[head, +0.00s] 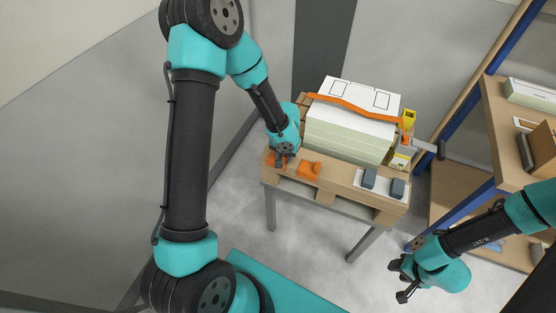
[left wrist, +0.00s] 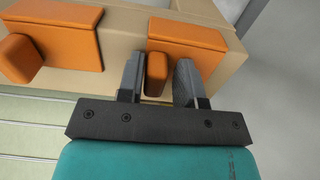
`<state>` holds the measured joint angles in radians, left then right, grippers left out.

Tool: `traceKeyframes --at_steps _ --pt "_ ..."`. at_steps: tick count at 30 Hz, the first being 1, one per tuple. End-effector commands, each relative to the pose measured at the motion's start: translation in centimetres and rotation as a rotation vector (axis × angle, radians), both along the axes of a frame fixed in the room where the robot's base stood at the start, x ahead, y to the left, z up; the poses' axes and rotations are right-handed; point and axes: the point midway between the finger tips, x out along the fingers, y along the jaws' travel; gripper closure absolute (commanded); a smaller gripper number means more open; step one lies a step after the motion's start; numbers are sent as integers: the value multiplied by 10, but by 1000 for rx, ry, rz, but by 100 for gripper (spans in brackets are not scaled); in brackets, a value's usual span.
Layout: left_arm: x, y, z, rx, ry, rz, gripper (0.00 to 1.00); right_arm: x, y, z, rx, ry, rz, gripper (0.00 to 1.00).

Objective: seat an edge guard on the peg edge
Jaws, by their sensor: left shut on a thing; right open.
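Two orange edge guards lie on the wooden pallet's front left part. My left gripper (head: 283,160) is shut on the knob of the left edge guard (head: 275,158), which rests at the pallet's corner. The left wrist view shows that knob (left wrist: 157,73) between the fingers, with the guard's flat part (left wrist: 185,33) beyond. The other edge guard (head: 309,169) lies apart to the right in the head view; it also shows in the left wrist view (left wrist: 70,35). My right gripper (head: 403,280) is open and empty, away from the pallet. I cannot tell which edge is the peg edge.
A stack of white panels (head: 345,133) stands on the pallet (head: 335,187), crossed by an orange strap (head: 350,105). A yellow tensioner (head: 409,118) with a grey handle stands at its right. Two dark blocks (head: 369,178) sit on a white plate. Shelving stands at the right.

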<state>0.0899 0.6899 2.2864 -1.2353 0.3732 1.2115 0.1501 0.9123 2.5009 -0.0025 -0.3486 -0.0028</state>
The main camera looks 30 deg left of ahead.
Motion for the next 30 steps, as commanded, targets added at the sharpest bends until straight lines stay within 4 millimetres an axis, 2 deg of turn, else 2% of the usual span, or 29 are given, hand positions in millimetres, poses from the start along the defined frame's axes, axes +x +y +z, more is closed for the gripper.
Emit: traceKeyframes --at_steps 1,3,8,30 --pt "-3 -4 -5 -10 9 -6 96 0 0 0 0 0 0 57" --pt "-3 -5 -5 -10 9 -6 100 0 0 0 0 0 0 57" --pt "-3 -5 -4 -9 9 -6 100 0 0 0 0 0 0 57" --pt "-1 -2 16 -3 5 -4 100 0 0 0 0 0 0 57"
